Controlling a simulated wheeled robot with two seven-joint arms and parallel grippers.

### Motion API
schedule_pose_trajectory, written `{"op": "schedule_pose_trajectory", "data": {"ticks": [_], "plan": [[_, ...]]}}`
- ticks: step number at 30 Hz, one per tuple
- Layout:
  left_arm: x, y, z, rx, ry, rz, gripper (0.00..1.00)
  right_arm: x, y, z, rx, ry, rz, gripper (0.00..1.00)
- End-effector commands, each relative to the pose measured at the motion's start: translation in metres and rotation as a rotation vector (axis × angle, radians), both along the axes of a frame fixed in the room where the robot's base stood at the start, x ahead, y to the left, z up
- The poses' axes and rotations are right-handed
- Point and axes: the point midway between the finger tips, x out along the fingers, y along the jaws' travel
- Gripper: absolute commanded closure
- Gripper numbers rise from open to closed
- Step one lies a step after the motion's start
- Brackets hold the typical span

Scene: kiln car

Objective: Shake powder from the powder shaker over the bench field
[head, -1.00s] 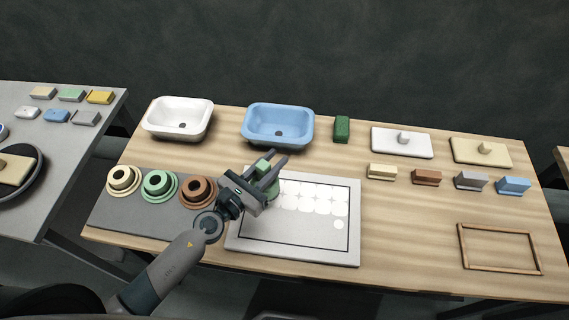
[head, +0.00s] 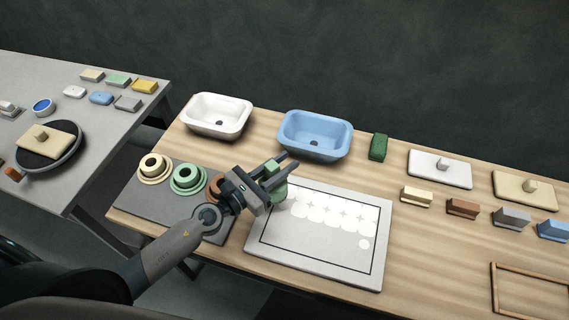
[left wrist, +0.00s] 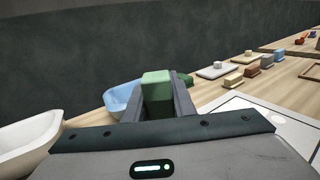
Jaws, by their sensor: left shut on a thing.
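My left gripper (head: 281,175) is shut on a green powder shaker (head: 277,192) above the upper left corner of the bench field. The shaker also shows between the fingers in the left wrist view (left wrist: 157,92). The bench field is a pale grey board (head: 310,264) with a dark outline. Several white round powder patches fill a row across its upper part, and one more patch lies below them at the right. The field's upper left corner is partly hidden by the gripper. My right gripper is not in view.
A white basin (head: 217,112) and a blue basin (head: 315,132) stand behind the field, with a green block (head: 378,147) beside them. Ring-shaped pieces, one green (head: 188,178), stand on a grey mat left of the gripper. A wooden frame (head: 492,290) lies at the right.

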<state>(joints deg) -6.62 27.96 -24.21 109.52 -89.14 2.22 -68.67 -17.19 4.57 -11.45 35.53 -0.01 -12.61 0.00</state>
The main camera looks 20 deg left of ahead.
Motion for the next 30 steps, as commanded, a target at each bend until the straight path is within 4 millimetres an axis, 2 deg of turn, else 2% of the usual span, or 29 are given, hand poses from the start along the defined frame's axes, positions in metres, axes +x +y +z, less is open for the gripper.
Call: {"op": "schedule_pose_trajectory", "data": {"ticks": [8, 30], "plan": [[0.0, -0.017, 0.003, -0.003, -0.001, 0.002, 1.0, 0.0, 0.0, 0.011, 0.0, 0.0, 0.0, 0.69], [-0.003, -0.095, 0.002, -0.002, -0.001, 0.0, 1.0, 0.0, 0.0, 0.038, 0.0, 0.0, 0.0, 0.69]]}}
